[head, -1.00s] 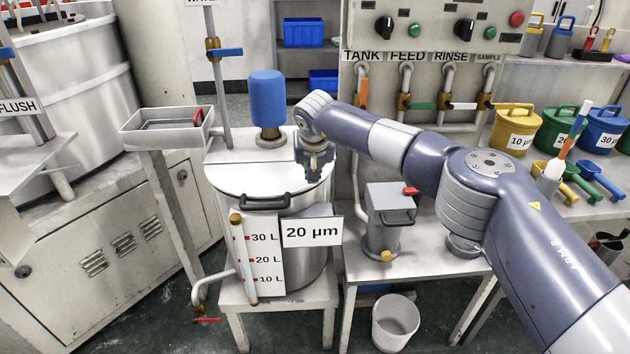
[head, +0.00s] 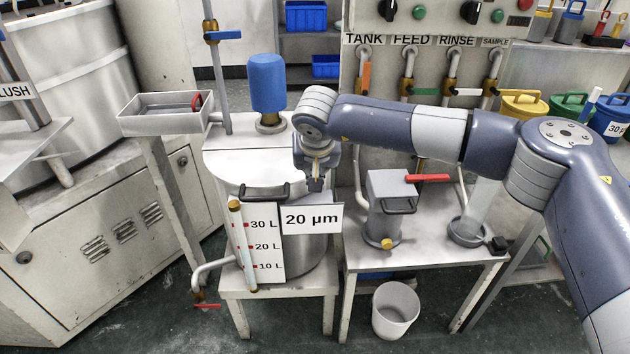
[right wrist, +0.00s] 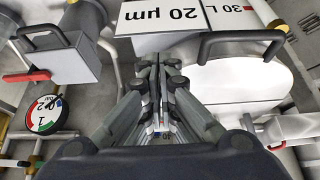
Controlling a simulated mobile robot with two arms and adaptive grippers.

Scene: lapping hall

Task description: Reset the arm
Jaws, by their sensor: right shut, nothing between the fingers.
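My right arm comes in from the right in the head view and reaches across to the steel tank (head: 312,262). My right gripper (head: 316,180) points down above the right part of the tank lid (head: 240,168), behind the "20 µm" sign (head: 311,218). It is shut and empty; the right wrist view shows its fingers together (right wrist: 160,68). In that view the sign (right wrist: 172,18) and a dark lid handle (right wrist: 240,42) lie beyond the fingers. My left gripper is not in view.
A grey box with a red lever (head: 428,178) stands on the table right of the tank. A grey dish (head: 468,232) is at that table's right edge. A blue cylinder (head: 267,85) rises behind the lid. A white bucket (head: 396,310) stands on the floor.

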